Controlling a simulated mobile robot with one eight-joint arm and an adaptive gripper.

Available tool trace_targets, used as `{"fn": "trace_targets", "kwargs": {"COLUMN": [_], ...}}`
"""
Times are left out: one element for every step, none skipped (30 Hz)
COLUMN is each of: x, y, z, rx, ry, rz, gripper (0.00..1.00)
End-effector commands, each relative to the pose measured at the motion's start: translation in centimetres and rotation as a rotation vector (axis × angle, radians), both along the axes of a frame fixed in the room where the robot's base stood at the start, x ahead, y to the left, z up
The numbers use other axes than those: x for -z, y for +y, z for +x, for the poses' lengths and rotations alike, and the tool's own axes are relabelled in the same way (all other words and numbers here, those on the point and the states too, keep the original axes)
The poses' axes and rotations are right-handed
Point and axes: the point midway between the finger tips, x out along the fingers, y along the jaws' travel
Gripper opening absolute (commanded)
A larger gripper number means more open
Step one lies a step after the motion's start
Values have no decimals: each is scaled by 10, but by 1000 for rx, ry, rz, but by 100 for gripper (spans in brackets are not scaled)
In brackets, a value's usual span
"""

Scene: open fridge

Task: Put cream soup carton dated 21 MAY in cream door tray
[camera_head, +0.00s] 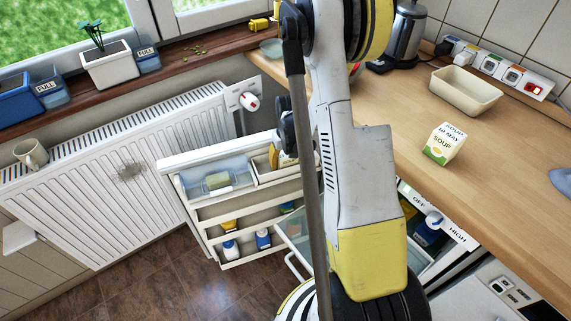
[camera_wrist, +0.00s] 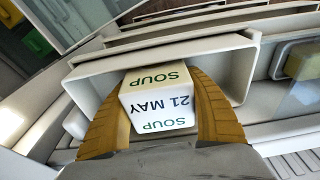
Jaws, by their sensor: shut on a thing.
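A white cream soup carton (camera_wrist: 158,100) reading SOUP and 21 MAY shows in the wrist view. My gripper (camera_wrist: 160,76) is shut on it, one tan finger on each side. The cream door tray (camera_wrist: 168,52) is around the carton's far end, which sits between its walls; I cannot tell if the carton touches the tray floor. In the head view the tray (camera_head: 285,173) is at the top of the open fridge door, and my arm hides the carton and most of the gripper.
Another soup carton (camera_head: 444,144), its date hard to read, stands on the wooden counter (camera_head: 500,190) near a cream dish (camera_head: 466,91). Bottles (camera_head: 263,240) fill lower racks. A radiator (camera_head: 120,160) stands behind.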

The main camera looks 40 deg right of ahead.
Motion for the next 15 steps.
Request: {"fn": "trace_targets", "kwargs": {"x": [-2,-2,-2,-2,-1,0,1,1,1,1,1,1,1,1,1], "y": [0,0,0,0,0,0,0,0,0,0,0,0,0,0,0], "z": [0,0,0,0,0,0,0,0,0,0,0,0,0,0,0], "rx": [0,0,0,0,0,0,0,0,0,0,0,0,0,0,0], "ry": [0,0,0,0,0,0,0,0,0,0,0,0,0,0,0], "rz": [0,0,0,0,0,0,0,0,0,0,0,0,0,0,0], "gripper": [16,16,16,16,16,16,16,60,72,79,79,79,79,79,79]}}
